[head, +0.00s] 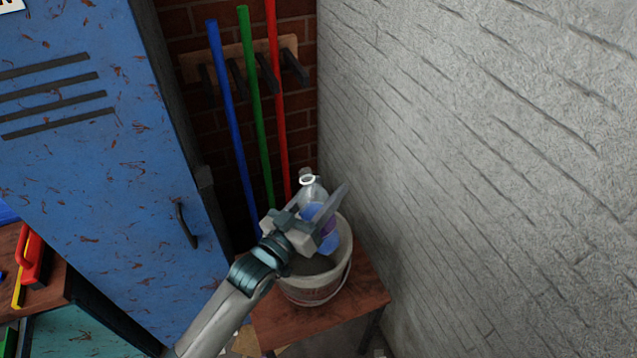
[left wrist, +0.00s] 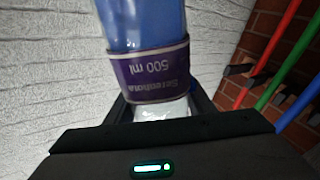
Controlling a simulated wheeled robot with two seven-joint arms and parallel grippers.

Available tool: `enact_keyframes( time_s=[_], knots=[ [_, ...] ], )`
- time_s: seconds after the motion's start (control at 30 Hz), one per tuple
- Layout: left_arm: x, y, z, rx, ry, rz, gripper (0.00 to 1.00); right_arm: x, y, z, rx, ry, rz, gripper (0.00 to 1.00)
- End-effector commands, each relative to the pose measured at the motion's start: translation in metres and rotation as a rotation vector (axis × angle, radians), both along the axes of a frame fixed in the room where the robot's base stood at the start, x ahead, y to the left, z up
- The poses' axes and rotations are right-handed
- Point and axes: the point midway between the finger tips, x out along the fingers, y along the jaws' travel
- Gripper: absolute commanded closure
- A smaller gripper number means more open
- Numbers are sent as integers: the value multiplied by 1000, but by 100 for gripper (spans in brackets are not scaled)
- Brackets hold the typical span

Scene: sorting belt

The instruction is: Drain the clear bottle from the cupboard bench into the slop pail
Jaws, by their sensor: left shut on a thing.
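The clear bottle (head: 309,190) holds blue liquid and has a purple label; its neck, with a white ring, points up in the head view, leaning slightly left. My left gripper (head: 322,222) is shut on the bottle's body, above the slop pail. The bottle also shows close up in the left wrist view (left wrist: 145,25), with its label reading 500 ml upside down. The slop pail (head: 310,289) is a whitish bucket with a wire handle, standing on a small wooden bench. The gripper and bottle hide part of its opening. My right gripper is not in view.
The wooden bench (head: 357,301) stands in the corner against a pale stone wall (head: 480,150). Blue, green and red poles (head: 256,120) lean on a rack behind.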

Motion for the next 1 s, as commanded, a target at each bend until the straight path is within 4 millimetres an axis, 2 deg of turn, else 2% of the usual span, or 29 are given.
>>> enact_keyframes(
  time_s=[0.1, 0.5, 0.9, 1.0],
  knots=[
    [-10, -9, 5, -102, 109, 0, 100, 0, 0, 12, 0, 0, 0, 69],
    [-31, -27, -26, -394, 437, 0, 100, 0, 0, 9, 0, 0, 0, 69],
    [-42, -37, -65, -625, 699, 1, 100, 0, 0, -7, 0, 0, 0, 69],
    [-42, -37, -71, -675, 756, 1, 100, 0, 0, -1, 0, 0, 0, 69]
  ],
)
